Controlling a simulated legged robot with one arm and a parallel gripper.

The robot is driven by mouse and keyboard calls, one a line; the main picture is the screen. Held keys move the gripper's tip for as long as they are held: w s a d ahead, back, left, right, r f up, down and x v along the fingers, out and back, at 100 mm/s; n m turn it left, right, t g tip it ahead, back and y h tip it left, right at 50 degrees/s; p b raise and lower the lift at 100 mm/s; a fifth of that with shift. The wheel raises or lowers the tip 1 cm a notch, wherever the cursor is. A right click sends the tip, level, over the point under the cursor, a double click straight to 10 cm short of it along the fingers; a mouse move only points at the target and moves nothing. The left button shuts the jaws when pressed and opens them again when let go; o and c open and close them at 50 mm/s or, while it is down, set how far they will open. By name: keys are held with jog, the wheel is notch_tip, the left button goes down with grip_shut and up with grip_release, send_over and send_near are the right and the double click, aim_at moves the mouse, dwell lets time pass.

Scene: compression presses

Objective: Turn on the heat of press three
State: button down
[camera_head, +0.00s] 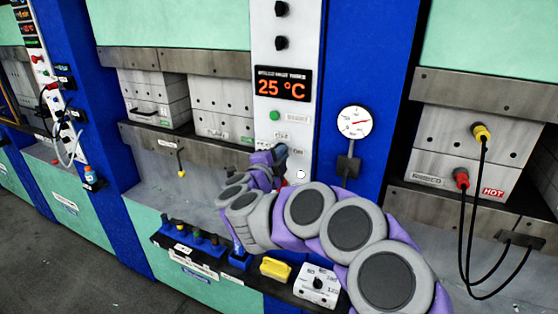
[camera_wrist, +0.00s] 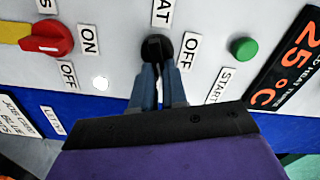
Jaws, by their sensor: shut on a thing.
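The press control panel (camera_head: 316,50) is white, and its display (camera_head: 281,84) reads 25 °C in orange. My gripper (camera_head: 279,154) is at the lower part of this panel, below the green start button (camera_head: 274,115). In the wrist view my gripper (camera_wrist: 159,72) has both fingers closed around a black knob (camera_wrist: 157,46). A label ending in "AT" (camera_wrist: 163,12) is beside the knob. An OFF label (camera_wrist: 190,51) is on its start-button side and an ON label (camera_wrist: 88,40) is on the other side. The fingers partly hide the knob, so I cannot tell its setting.
A red switch on a yellow base (camera_wrist: 50,38) is near the black knob. A round white light (camera_wrist: 100,82) is beside it. A pressure gauge (camera_head: 355,121) is right of the panel. A shelf below holds a yellow block (camera_head: 277,268) and a white dial box (camera_head: 318,284).

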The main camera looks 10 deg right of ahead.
jog(key=shift+f+m+b, duration=0.2)
jog(key=shift+m+b, duration=0.35)
jog(key=shift+m, duration=0.4)
jog(key=shift+f+m+b, duration=0.2)
jog(key=shift+m+b, duration=0.35)
jog(key=shift+m, duration=0.4)
jog(key=shift+f, duration=0.1)
jog(key=c, duration=1.2)
grip_release()
jog(key=shift+o, duration=0.2)
jog(key=p+v, duration=0.2)
jog(key=v, duration=1.5)
jog(key=shift+a, duration=0.2)
jog(key=shift+s, duration=0.1)
